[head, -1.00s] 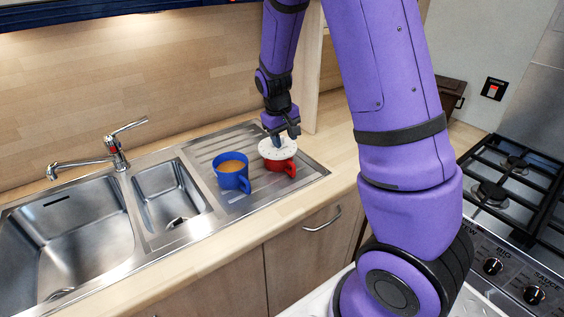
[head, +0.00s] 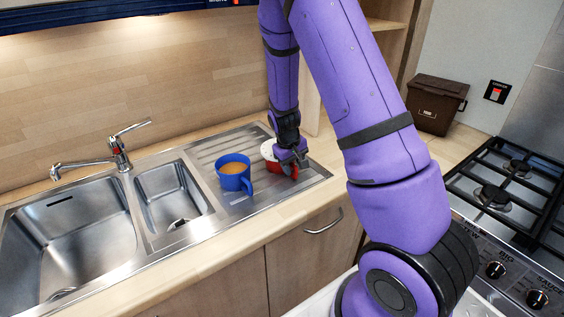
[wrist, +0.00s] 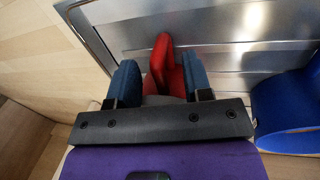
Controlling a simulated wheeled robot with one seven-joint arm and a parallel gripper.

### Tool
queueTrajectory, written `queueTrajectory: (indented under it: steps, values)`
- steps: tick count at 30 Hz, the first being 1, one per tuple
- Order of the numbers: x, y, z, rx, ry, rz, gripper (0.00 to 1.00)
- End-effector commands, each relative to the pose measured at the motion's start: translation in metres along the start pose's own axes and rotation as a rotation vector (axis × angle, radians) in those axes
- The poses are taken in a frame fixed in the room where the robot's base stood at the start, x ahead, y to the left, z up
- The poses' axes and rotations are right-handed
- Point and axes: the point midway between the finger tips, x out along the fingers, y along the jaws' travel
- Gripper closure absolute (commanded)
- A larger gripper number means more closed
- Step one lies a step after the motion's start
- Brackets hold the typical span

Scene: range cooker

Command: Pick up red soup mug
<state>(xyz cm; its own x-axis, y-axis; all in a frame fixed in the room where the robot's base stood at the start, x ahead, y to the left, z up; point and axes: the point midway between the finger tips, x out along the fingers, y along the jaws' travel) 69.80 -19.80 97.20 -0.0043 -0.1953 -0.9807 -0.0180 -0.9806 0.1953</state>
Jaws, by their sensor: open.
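The red soup mug (head: 283,168) stands on the drainer of the sink, with a pale speckled lid or top (head: 267,150). My gripper (head: 292,160) is low at the mug's right side and hides part of it in the head view. In the wrist view the open fingers of my gripper (wrist: 160,85) stand on either side of the red mug's handle (wrist: 161,60), with gaps visible. Most of the mug's body is hidden behind the gripper there.
A blue mug (head: 235,177) with a brown drink stands just left of the red mug, and shows at the right in the wrist view (wrist: 290,105). The steel drainer (head: 215,150) is otherwise clear. A brown bin (head: 436,103) and a hob (head: 500,180) are to the right.

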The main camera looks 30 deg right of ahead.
Motion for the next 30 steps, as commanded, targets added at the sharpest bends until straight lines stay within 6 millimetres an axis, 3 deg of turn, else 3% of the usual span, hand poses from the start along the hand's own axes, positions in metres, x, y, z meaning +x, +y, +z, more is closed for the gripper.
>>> queueTrajectory:
  steps: [3,11,17,30]
  values:
    - [0.0089,-0.0001,0.0001,-0.001,-0.001,0.000,0.54]
    - [0.0102,-0.0004,-0.0002,0.000,0.001,0.000,0.54]
    - [0.0101,-0.0003,-0.0002,0.000,0.001,0.000,1.00]
    - [0.0105,-0.0004,0.0004,0.000,-0.001,0.000,1.00]
